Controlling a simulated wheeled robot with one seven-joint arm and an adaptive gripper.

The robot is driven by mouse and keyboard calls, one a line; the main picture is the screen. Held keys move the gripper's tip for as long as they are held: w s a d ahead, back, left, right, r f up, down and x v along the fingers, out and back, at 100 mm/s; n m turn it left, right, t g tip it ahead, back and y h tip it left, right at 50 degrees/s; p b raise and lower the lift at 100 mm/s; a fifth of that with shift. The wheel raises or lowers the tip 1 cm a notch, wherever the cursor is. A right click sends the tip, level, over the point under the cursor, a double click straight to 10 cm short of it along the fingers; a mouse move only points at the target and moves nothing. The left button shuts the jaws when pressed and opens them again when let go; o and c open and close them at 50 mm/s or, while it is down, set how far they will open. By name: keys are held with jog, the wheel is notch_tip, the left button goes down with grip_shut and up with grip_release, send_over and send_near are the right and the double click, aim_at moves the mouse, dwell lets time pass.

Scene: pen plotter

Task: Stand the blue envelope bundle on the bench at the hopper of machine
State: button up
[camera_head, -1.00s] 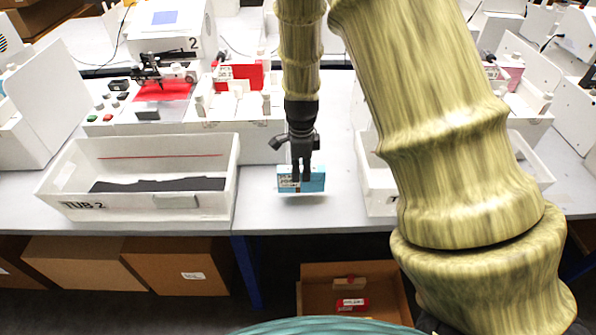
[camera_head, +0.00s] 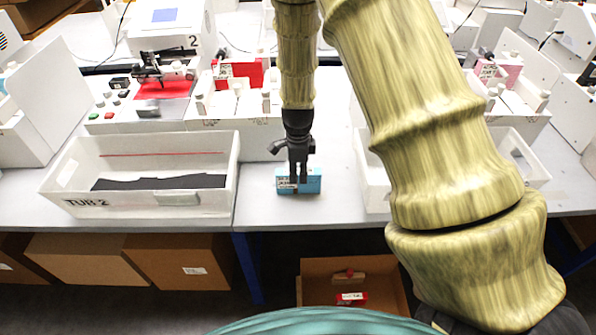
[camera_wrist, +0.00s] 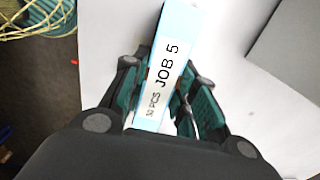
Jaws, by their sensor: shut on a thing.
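The blue envelope bundle (camera_head: 312,182) is at the front part of the bench (camera_head: 262,210), between two white tubs. I cannot tell whether the bundle's underside touches the bench. The white machine marked 2 (camera_head: 172,36) stands at the back left, with a red bundle (camera_head: 240,73) in the holder at its right side.
The tub marked "TUB 2" (camera_head: 130,208) stands left of my gripper, with dark material inside. Another white tub (camera_head: 375,185) is at the right, partly hidden by my arm. A pink bundle (camera_head: 500,70) sits at the right machine. An open cardboard box (camera_head: 350,265) is below the bench.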

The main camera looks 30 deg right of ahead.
jog(key=o, duration=1.1)
jog(key=shift+f, duration=0.1)
notch_tip(320, 180, up, 12)
jog(key=b, duration=0.2)
jog(key=shift+r+b, duration=0.2)
jog(key=shift+b, duration=0.1)
